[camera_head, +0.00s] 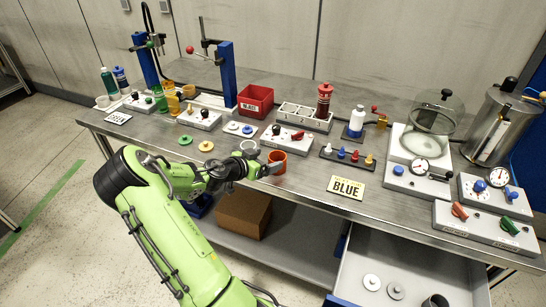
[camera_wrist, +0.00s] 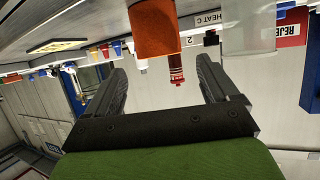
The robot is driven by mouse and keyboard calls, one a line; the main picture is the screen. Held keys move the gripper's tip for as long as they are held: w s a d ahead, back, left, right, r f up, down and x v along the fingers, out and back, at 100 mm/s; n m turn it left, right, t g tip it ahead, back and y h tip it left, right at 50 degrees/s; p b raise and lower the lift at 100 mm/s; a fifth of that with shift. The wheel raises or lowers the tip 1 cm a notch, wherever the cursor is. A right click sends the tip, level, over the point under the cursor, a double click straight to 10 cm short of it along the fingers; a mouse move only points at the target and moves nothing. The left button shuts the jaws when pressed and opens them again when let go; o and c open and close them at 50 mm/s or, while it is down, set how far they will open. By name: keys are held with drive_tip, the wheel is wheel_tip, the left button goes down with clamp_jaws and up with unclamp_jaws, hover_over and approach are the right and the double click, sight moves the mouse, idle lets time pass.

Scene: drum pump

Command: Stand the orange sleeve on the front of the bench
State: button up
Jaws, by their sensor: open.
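The orange sleeve (camera_head: 278,162) stands upright at the bench's front edge, left of the BLUE sign in the head view. My gripper (camera_head: 264,168) is open, low at the front edge and close to the sleeve's left side. In the wrist view, which is upside down, the sleeve (camera_wrist: 155,30) lies just beyond the open fingertips (camera_wrist: 160,68), sideways between them. I see nothing held between the fingers. Whether a finger touches the sleeve cannot be told.
A clear cylinder (camera_wrist: 248,30) is beside the sleeve in the wrist view. The BLUE sign (camera_head: 346,187) and a row of coloured pegs (camera_head: 348,156) are to the right. A red-handled box (camera_head: 296,138) is behind. An open drawer (camera_head: 400,275) juts out below, right.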

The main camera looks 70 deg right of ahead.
drive_tip(key=w+a+r+n+t+y, duration=0.3)
drive_tip(key=a, duration=0.7)
drive_tip(key=w+a+r+n+t+y, duration=0.2)
drive_tip(key=w+a+r+n, duration=0.15)
drive_tip(key=a, duration=0.65)
drive_tip(key=w+a+r+n+t+y, duration=0.2)
drive_tip(key=w+a+n+t+y, duration=0.15)
drive_tip(key=a, duration=0.65)
drive_tip(key=s+a+r+n+y, duration=0.1)
drive_tip(key=s+a+r+n, duration=0.1)
drive_tip(key=a, duration=0.4)
drive_tip(key=s+a+r+n+t+y, duration=0.1)
drive_tip(key=s+a+r+n, duration=0.2)
drive_tip(key=a+n, duration=0.3)
drive_tip(key=s+a+r+n+t+y, duration=0.1)
drive_tip(key=s+a+r+n+y, duration=0.1)
drive_tip(key=s+a+n, duration=0.2)
drive_tip(key=shift+a+r+n, duration=0.3)
drive_tip(key=shift+a, duration=0.9)
